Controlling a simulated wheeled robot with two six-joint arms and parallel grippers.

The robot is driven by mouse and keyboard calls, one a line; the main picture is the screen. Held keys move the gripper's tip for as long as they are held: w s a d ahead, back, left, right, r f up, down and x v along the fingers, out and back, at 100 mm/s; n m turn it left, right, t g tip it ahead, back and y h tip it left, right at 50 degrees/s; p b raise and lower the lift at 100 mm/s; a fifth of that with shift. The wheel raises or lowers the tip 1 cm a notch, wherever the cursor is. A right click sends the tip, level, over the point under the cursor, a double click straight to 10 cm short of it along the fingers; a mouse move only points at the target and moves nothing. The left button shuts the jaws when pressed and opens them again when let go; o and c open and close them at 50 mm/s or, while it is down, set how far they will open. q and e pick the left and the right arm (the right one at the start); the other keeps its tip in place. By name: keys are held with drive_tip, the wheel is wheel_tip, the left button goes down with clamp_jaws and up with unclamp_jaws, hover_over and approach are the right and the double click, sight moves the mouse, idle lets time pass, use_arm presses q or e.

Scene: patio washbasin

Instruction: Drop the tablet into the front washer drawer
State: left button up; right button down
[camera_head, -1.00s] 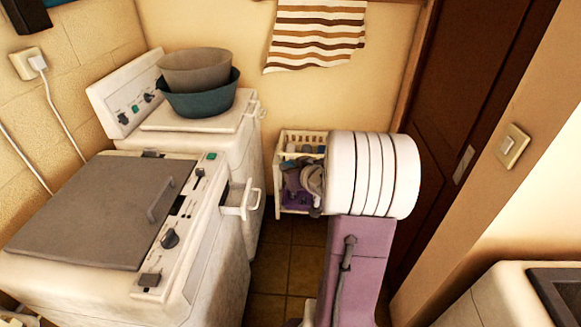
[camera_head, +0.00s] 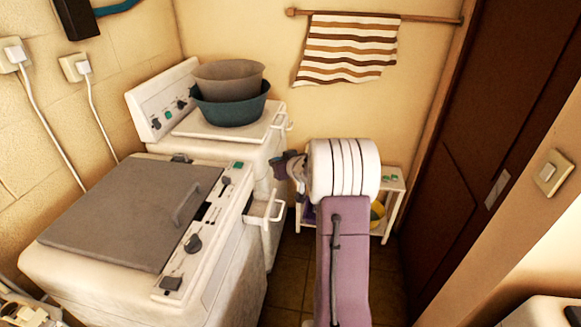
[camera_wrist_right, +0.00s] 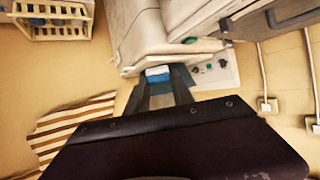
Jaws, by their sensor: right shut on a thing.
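In the head view my right gripper (camera_head: 288,165) is small and dark at the end of my arm, to the right of the washers. In the right wrist view its two fingers (camera_wrist_right: 157,84) are shut on a small blue and white tablet (camera_wrist_right: 158,73) at their tips. The front washer (camera_head: 150,235) has a grey lid. Its white drawer (camera_head: 264,209) stands pulled out on the right side, its handle facing right. The gripper is to the right of and beyond the drawer, apart from it. The tablet is too small to make out in the head view. My left gripper is not in view.
The back washer (camera_head: 262,150) carries two stacked bowls (camera_head: 230,100) and has a handle on its right side. A white shelf rack (camera_head: 393,205) stands behind my arm, partly hidden. A striped towel (camera_head: 345,48) hangs on the wall. Floor shows between washer and arm.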

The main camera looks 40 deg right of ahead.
drive_tip(key=shift+n+y, duration=0.8)
drive_tip(key=shift+y, duration=0.1)
drive_tip(key=w+a+f+b, duration=0.1)
drive_tip(key=a+f+b, duration=0.1)
drive_tip(key=f, duration=0.3)
drive_tip(key=w+a+f+b, duration=0.1)
drive_tip(key=w+a+f, duration=0.1)
drive_tip(key=f, duration=0.4)
drive_tip(key=w+a+f+b, duration=0.2)
drive_tip(key=a+f, duration=0.1)
drive_tip(key=f, duration=0.3)
drive_tip(key=shift+w+f+b, duration=0.15)
drive_tip(key=shift+b, duration=0.2)
drive_tip(key=c, duration=1)
unclamp_jaws()
drive_tip(key=shift+d, duration=0.1)
